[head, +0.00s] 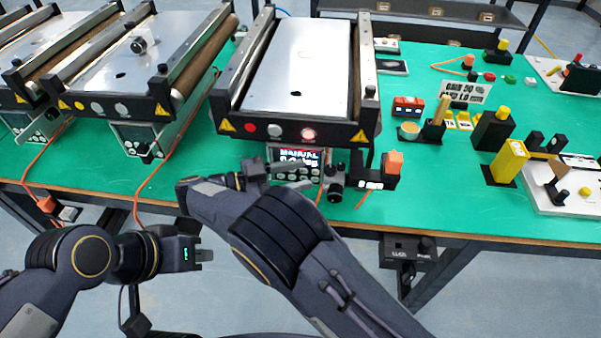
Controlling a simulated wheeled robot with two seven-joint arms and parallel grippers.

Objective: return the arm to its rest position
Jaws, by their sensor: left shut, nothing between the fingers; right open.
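My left gripper (207,255) is in front of the table, over the floor. Its short fingers are shut and empty, and it points right. My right arm rises from the lower right and bends back left near the table's front edge. My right gripper (301,175) is open, its two grey fingers pointing right in front of the middle conveyor's control box (298,156). The box's screen reads MANUAL, and its lower part is partly hidden by the fingers. I cannot tell whether the fingers touch the box or the black knob (336,183) beside it.
The middle conveyor (298,70) and other conveyors (118,75) stand on the green table (440,208). An orange-topped block (390,168) is right of the knob. A yellow block (508,160) and several small parts stand at right. A black box (407,251) hangs under the table edge.

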